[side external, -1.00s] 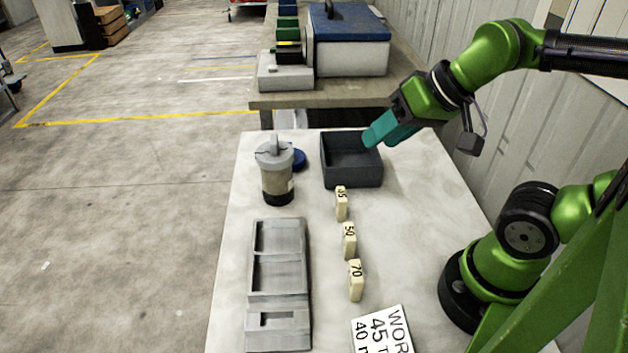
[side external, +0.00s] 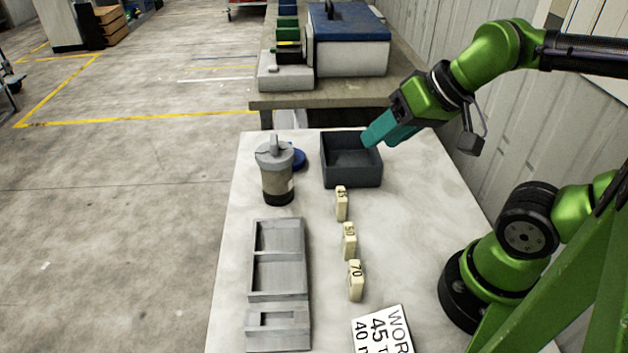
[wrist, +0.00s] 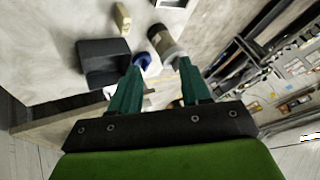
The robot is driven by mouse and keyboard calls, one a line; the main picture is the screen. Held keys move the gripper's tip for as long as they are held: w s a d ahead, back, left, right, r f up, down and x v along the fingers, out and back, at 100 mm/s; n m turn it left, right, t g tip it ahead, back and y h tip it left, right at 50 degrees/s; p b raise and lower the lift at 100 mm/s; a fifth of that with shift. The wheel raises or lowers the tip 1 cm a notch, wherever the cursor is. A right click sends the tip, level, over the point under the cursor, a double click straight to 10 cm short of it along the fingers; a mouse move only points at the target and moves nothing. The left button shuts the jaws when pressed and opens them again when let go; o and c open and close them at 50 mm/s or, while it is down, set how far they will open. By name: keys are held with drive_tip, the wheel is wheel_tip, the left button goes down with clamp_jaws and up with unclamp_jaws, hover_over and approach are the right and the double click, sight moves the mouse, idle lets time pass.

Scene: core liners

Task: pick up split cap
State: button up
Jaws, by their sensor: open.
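A grey cap (side external: 274,151) with a raised grip and a dark slit across it sits on top of an upright core cylinder (side external: 277,184); I take it for the split cap. The cylinder also shows in the wrist view (wrist: 161,40), beyond my fingers. My gripper (side external: 371,137) has teal fingers. It is above the back right of the dark tray, to the right of the cap and apart from it. In the wrist view my gripper (wrist: 160,66) is open, with nothing held between the fingers.
The dark open tray (side external: 352,182) looks empty. A blue disc (side external: 299,158) lies behind the cylinder. Tags marked 45 (side external: 341,204), 50 (side external: 349,241) and 70 (side external: 355,281) stand in a row. A grey compartmented holder (side external: 279,297) and a printed card (side external: 382,332) lie nearer.

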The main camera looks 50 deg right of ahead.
drive_tip(key=shift+f, duration=0.1)
drive_tip(key=w+a+r+m+g+h, duration=0.2)
drive_tip(key=w+g, duration=0.1)
drive_tip(key=w, duration=0.8)
drive_tip(key=w+a+r+m+g+h, duration=0.1)
drive_tip(key=w+a+r+g, duration=0.15)
drive_tip(key=w, duration=0.85)
drive_tip(key=m, duration=0.2)
hover_over(273, 139)
drive_tip(key=s, duration=0.1)
drive_tip(key=shift+g, duration=0.25)
drive_tip(key=f, duration=0.9)
drive_tip(key=shift+s+a+f, duration=0.1)
drive_tip(key=shift+s+f, duration=0.1)
drive_tip(key=shift+w+f, duration=0.25)
drive_tip(key=shift+f, duration=0.7)
drive_tip(key=shift+w+f, duration=0.2)
drive_tip(key=shift+f, duration=0.7)
drive_tip(key=shift+w+f, duration=0.25)
drive_tip(key=shift+f, duration=0.7)
clamp_jaws()
